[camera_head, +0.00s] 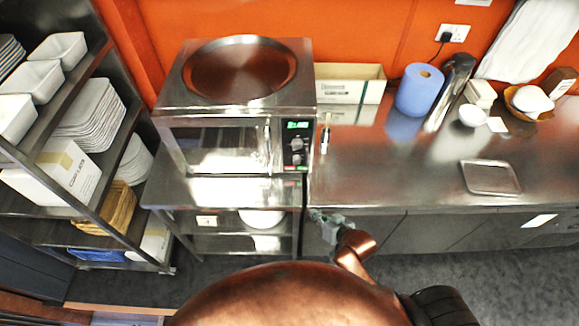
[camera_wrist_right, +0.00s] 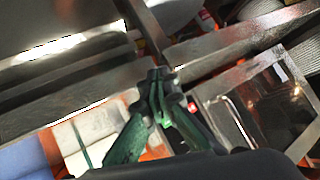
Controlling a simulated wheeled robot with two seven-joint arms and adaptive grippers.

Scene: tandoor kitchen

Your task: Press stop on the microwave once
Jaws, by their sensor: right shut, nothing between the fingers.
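The microwave (camera_head: 218,103) is a steel box on a steel stand, its door shut. Its dark control panel (camera_head: 297,148) is on the right of its front, with a lit green display (camera_head: 298,125), two round knobs and small buttons too small to read. In the right wrist view, the microwave door (camera_wrist_right: 268,100) appears tilted at the right, with a small red spot (camera_wrist_right: 192,107) beside it. My right gripper (camera_head: 316,214) is below and right of the panel, at the counter's front edge, apart from the microwave. Its green fingers (camera_wrist_right: 158,76) are shut and empty. My left gripper is not in view.
A round steel tray (camera_head: 240,67) lies on the microwave. The steel counter (camera_head: 390,170) to the right holds a blue roll (camera_head: 420,89), a cardboard box (camera_head: 349,84) and a small metal tray (camera_head: 490,177). A shelf rack (camera_head: 118,238) with dishes stands left.

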